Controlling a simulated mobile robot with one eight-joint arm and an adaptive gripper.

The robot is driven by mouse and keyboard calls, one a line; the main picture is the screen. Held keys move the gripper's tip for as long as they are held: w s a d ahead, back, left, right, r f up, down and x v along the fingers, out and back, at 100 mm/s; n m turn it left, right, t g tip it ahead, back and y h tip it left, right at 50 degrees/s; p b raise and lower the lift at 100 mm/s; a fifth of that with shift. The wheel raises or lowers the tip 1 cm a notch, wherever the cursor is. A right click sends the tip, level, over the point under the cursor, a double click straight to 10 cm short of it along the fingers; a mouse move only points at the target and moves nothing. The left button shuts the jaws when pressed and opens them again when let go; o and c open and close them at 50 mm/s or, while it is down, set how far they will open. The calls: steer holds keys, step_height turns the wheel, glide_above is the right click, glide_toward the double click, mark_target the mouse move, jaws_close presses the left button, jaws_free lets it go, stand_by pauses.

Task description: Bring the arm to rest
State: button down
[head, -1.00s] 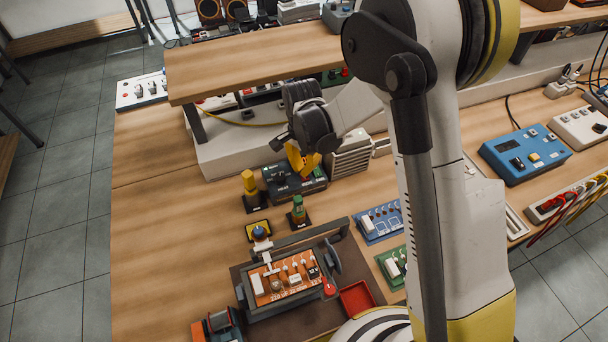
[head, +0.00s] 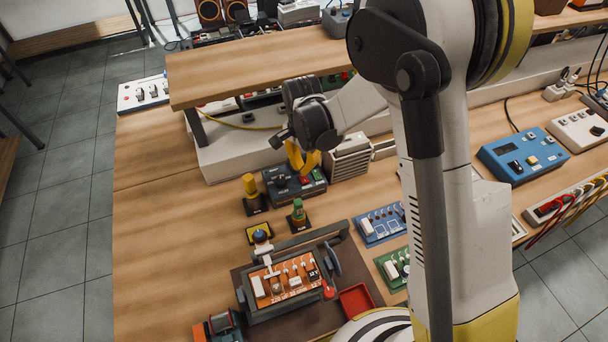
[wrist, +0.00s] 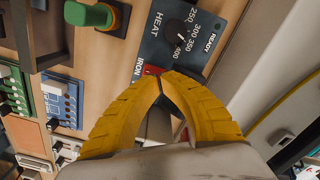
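My gripper (head: 303,160) hangs over the dark soldering-iron station (head: 294,184) near the back shelf. In the wrist view its two yellow fingers (wrist: 160,78) meet at the tips, with nothing visible between them. Past the fingertips the wrist view shows the station's face (wrist: 183,35) with a HEAT dial, a READY lamp and a red IRON switch. I cannot tell how far the fingertips are above the station. My arm reaches from the right of the head view over the bench.
A yellow post (head: 251,191) and a green-topped post (head: 298,215) stand by the station. An orange circuit box (head: 287,283) and red tray (head: 356,300) lie in front. A wooden shelf (head: 260,65) overhangs behind. The bench's left side (head: 160,240) is clear.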

steer(key=shift+r+p, duration=1.05)
steer(key=shift+r, duration=1.05)
steer(key=shift+s+f, duration=0.15)
